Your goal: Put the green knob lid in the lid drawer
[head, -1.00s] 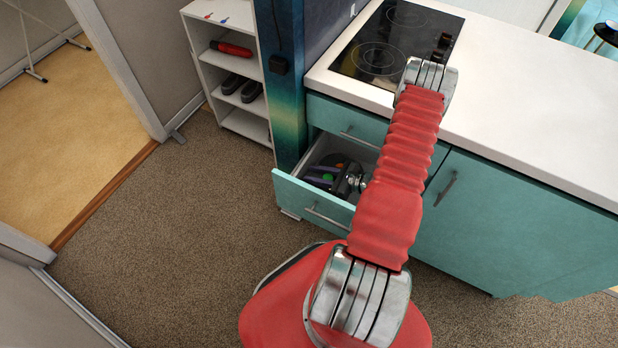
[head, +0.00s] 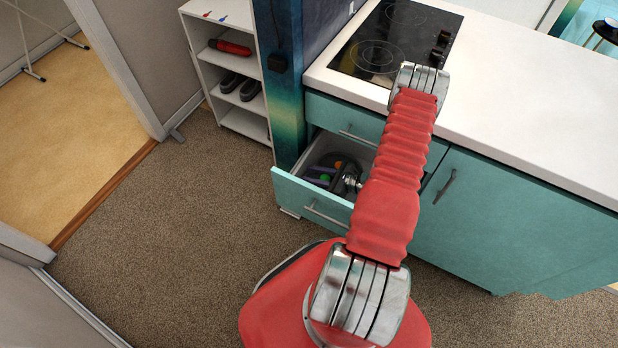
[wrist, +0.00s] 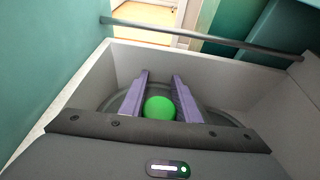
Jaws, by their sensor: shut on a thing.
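The green knob lid shows its round green knob (wrist: 160,108) between the two purple fingers of my gripper (wrist: 160,84) in the wrist view. Its dark disc shows in part to either side of the fingers. My gripper is shut on the knob, inside the open lid drawer (wrist: 77,92). In the head view, the green knob (head: 325,178) and part of my gripper show inside the open teal drawer (head: 290,192). An orange knob (head: 338,165) also shows there. I cannot tell whether the green knob lid touches the drawer floor.
The white countertop (head: 500,110) with a black hob (head: 395,40) is above the drawer. A closed teal cupboard (head: 500,220) is to the right. A white shelf (head: 240,120) with shoes stands behind the blue post. The carpet to the left is clear.

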